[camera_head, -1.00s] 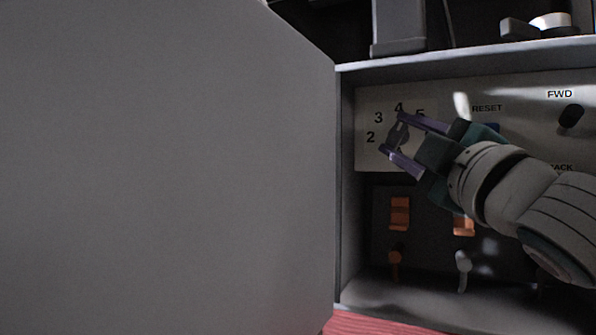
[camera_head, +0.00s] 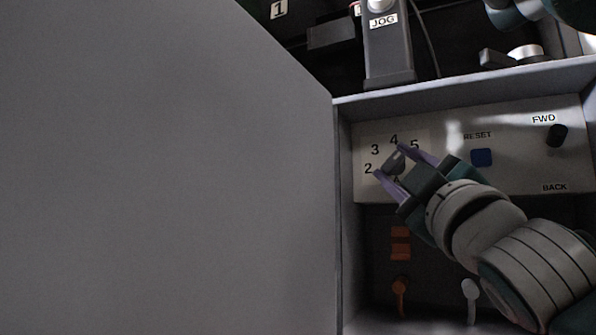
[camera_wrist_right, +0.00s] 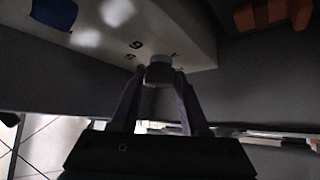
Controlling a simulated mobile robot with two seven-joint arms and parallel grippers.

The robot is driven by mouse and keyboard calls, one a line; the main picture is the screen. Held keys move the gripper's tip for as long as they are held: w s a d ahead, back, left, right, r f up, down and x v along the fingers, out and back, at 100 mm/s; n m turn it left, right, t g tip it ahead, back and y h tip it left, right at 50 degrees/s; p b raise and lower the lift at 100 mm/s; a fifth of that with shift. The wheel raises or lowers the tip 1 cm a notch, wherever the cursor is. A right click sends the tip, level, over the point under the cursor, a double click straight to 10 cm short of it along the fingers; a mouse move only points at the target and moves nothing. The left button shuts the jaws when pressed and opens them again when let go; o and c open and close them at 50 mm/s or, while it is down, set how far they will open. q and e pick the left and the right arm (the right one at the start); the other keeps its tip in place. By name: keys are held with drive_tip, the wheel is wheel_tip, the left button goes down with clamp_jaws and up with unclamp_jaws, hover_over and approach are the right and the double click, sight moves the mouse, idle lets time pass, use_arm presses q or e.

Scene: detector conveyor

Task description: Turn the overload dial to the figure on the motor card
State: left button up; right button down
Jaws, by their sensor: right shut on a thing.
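The overload dial (camera_head: 393,164) is a small dark knob on a pale panel, with the figures 2, 3, 4 and 5 readable around it. My right gripper (camera_head: 389,161) comes in from the lower right, with one finger on each side of the knob, shut on it. A light mark on the knob faces up, roughly toward 4 or between 4 and 5; I cannot tell exactly. In the right wrist view the knob (camera_wrist_right: 159,71) sits between the fingertips. My left gripper is not in view. I cannot make out the motor card.
A large grey door (camera_head: 170,170) fills the left. Right of the dial are a blue RESET button (camera_head: 482,157) and a black FWD/BACK switch (camera_head: 557,135). Orange parts (camera_head: 400,243) and levers lie below. A JOG post (camera_head: 388,50) stands above the box edge.

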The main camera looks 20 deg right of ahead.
drive_tip(key=shift+c, duration=2)
unclamp_jaws()
drive_tip(key=shift+s, duration=0.1)
drive_tip(key=shift+s+a+f, duration=0.1)
drive_tip(key=shift+s+f, duration=0.1)
drive_tip(key=v, duration=0.9)
